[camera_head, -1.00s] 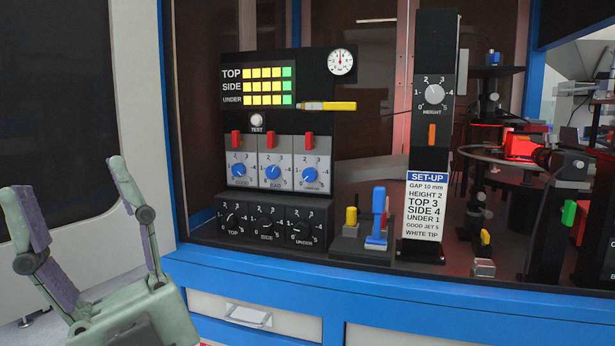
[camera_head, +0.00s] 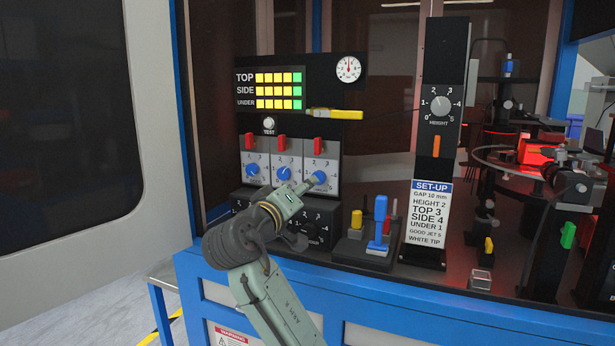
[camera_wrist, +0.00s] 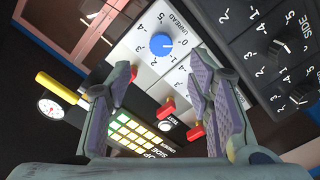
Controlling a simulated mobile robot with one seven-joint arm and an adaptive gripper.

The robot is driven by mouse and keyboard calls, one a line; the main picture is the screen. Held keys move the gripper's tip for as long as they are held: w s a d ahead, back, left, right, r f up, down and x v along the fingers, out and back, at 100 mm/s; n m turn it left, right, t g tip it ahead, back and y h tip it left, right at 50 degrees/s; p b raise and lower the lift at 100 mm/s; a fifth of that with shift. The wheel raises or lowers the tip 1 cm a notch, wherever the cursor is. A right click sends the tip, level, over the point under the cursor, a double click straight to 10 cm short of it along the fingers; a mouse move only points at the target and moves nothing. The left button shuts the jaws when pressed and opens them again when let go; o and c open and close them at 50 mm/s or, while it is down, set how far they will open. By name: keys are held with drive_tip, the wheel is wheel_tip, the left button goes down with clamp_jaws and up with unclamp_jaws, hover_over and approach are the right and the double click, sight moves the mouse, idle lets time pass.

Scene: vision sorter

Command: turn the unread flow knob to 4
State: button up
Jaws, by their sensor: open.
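The unread flow knob (camera_head: 318,178) is the rightmost blue knob in the row of three on the grey panels. In the wrist view the blue knob (camera_wrist: 163,45) sits beside the word UNREAD. Its white mark seems to face the 0 side, but I cannot read it exactly. My gripper (camera_head: 306,188) is in front of the panel, its tips close to the knob's lower left. In the wrist view my gripper (camera_wrist: 160,68) is open and empty, with the knob beyond the gap between its fingers. I cannot tell whether a finger touches the knob.
Red switches (camera_head: 317,146) stand above the blue knobs. The black knob box (camera_head: 335,215) below is partly hidden by my arm. A blue-handled stand (camera_head: 380,218) and a set-up card (camera_head: 430,212) on a post are at the right.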

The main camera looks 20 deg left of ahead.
sight(319, 178)
drive_tip(key=w+p, duration=0.2)
drive_tip(key=w, duration=0.6)
drive_tip(key=shift+w+d+r+p, duration=0.1)
drive_tip(key=shift+w+d+p, duration=0.05)
drive_tip(key=shift+w+p, duration=0.25)
drive_tip(key=shift+w, duration=0.5)
drive_tip(key=shift+c, duration=0.4)
clamp_jaws()
